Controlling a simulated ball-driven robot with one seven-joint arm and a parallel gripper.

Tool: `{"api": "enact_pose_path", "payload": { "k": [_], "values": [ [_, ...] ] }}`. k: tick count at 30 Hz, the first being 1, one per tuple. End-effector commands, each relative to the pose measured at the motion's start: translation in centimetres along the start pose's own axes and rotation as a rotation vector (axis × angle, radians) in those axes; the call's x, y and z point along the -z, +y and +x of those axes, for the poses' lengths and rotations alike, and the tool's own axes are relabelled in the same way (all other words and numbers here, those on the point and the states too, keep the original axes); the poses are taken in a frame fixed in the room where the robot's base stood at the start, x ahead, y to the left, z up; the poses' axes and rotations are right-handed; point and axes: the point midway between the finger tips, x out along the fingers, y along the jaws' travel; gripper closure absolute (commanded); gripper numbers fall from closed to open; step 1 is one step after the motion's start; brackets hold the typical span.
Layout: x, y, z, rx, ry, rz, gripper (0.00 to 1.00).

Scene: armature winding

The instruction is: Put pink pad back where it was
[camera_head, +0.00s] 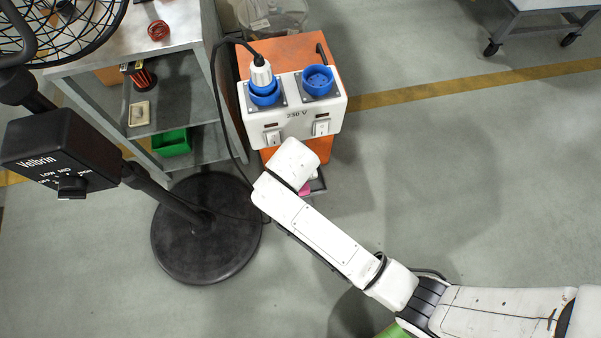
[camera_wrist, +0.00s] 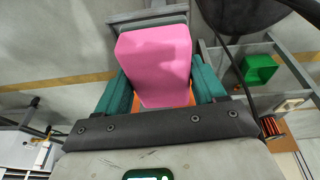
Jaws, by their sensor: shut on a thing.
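The pink pad (camera_wrist: 155,60) is a thick block held between the two teal fingers of my gripper (camera_wrist: 160,85) in the wrist view. My gripper is shut on it, one finger on each side. In the head view my white arm covers most of the gripper, and a small pink patch (camera_head: 305,188) shows beside the arm's end, by a dark grey edge. I cannot tell whether that patch is the held pad or another piece.
An orange box (camera_head: 322,150) with a white 230 V socket unit (camera_head: 300,122) stands near my arm, a black cable running from it. A fan's round black base (camera_head: 205,228) is to the left. A grey shelf table (camera_head: 190,75) holds a green bin (camera_head: 171,143).

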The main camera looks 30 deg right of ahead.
Motion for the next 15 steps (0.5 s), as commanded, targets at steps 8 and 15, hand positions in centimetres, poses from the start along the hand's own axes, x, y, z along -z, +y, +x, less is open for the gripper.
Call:
{"api": "enact_pose_path", "payload": {
  "k": [8,15],
  "values": [
    [1.9,1.7,5.3,-0.001,-0.001,0.001,0.59],
    [2.6,2.3,7.1,0.0,0.0,0.002,0.59]
  ]
}}
